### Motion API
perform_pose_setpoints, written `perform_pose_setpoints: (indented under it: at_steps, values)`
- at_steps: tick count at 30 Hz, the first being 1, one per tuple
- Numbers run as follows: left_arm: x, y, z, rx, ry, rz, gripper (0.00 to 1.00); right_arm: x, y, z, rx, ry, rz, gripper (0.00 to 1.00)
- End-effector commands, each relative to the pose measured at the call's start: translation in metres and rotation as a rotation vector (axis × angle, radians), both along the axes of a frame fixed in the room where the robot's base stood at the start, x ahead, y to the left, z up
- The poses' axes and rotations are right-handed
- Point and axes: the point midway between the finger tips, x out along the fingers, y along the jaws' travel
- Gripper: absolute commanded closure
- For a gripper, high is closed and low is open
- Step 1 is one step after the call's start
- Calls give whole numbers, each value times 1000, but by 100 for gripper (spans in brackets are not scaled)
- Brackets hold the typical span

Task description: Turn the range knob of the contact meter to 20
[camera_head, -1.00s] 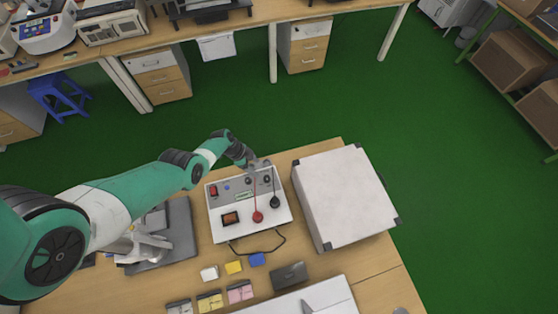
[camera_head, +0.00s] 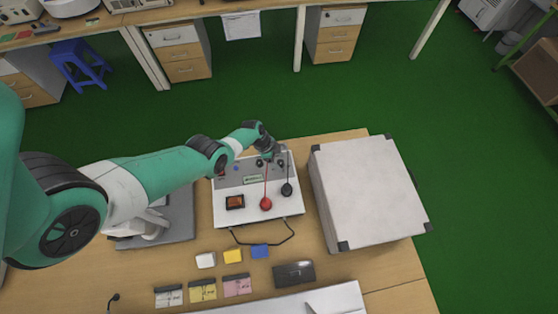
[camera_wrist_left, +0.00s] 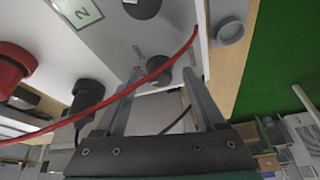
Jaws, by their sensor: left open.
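The contact meter (camera_head: 223,198) is a white box with a grey sloped panel at the back, lying on the wooden table. A red plug (camera_head: 266,203) with a red lead and a black plug (camera_head: 287,189) sit on its top. My left gripper (camera_head: 268,157) is at the back panel, partly hiding it. In the left wrist view, the open gripper (camera_wrist_left: 165,90) has its fingers on either side of a grey knob (camera_wrist_left: 161,77), with gaps visible. A second dark knob (camera_wrist_left: 143,8) is at the top. My right gripper is out of view.
A large white case (camera_head: 360,190) stands right of the meter. The red lead (camera_wrist_left: 130,90) crosses in front of the fingers in the left wrist view. Small coloured blocks (camera_head: 232,256) and a dark box (camera_head: 294,273) lie in front of the meter.

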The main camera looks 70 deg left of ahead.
Motion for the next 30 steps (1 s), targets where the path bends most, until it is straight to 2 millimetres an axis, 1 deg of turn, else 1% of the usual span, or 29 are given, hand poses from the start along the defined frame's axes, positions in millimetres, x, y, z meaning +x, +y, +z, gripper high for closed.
perform_pose_setpoints:
  at_steps: [6,7,11,12,14,15,17,18,19,30]
  values:
    - [0,0,1,0,0,0,28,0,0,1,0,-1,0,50]
    - [0,0,1,0,0,0,32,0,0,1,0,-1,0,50]
    - [0,0,1,0,0,0,55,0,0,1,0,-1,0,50]
    - [0,0,1,0,0,0,63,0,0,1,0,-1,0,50]
    - [0,0,1,0,0,0,73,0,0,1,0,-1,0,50]
    - [0,0,1,0,0,0,81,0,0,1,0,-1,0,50]
    - [0,0,1,0,0,0,91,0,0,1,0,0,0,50]
    - [0,0,1,0,0,0,99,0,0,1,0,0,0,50]
    - [0,0,1,0,0,0,100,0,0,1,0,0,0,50]
    - [0,0,1,1,0,35,100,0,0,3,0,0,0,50]
